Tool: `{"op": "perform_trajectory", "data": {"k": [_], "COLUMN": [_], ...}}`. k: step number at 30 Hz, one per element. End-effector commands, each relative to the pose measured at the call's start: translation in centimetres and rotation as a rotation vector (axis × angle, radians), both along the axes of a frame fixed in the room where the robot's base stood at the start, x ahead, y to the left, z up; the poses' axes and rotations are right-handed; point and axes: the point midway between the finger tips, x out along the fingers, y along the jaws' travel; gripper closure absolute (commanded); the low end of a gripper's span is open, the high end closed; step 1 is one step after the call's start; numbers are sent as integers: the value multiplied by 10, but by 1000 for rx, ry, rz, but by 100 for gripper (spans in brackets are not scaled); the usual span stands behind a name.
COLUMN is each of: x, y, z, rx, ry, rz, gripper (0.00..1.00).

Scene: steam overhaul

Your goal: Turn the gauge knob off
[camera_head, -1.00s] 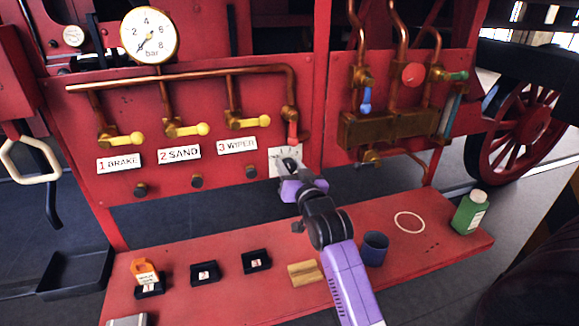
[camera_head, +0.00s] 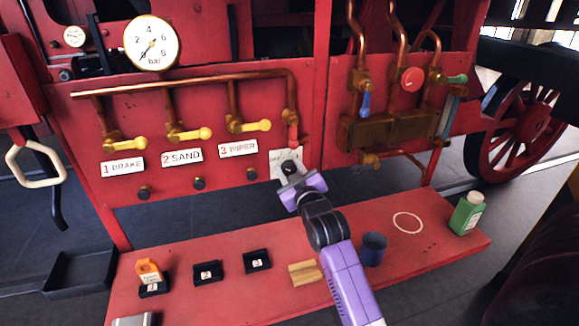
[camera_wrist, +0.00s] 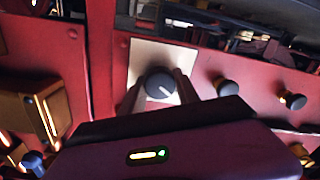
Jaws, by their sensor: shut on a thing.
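The gauge knob (camera_head: 289,168) is a dark round knob on a pale plate (camera_head: 276,160) on the red panel, below the red-handled valve. In the wrist view the knob (camera_wrist: 160,86) shows a white pointer line, slanting toward the lower right. My purple gripper (camera_head: 294,178) is in front of the plate. In the wrist view its two fingers (camera_wrist: 158,94) stand on either side of the knob, shut on it. The plate's markings are mostly hidden or too small to read.
Three yellow-handled valves (camera_head: 204,134) sit left of the knob, with dark studs (camera_head: 198,183) below. The red bench (camera_head: 335,262) below holds a blue cup (camera_head: 373,249), a green bottle (camera_head: 467,213), black holders (camera_head: 207,272) and a wooden block (camera_head: 305,272). A pressure gauge (camera_head: 151,43) is above.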

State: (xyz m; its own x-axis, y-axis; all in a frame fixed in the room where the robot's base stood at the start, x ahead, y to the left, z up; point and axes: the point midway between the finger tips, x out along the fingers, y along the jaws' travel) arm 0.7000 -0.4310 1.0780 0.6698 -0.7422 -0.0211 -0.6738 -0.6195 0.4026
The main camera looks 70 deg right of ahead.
Motion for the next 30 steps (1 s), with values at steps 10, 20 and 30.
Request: {"op": "perform_trajectory", "data": {"k": [10,20,30], "x": [1,1,1], "y": [1,1,1], "z": [0,0,0], "rx": [-46,-47,-46], "ry": [52,55,54], "rz": [3,3,2], "gripper": [100,100,41]}}
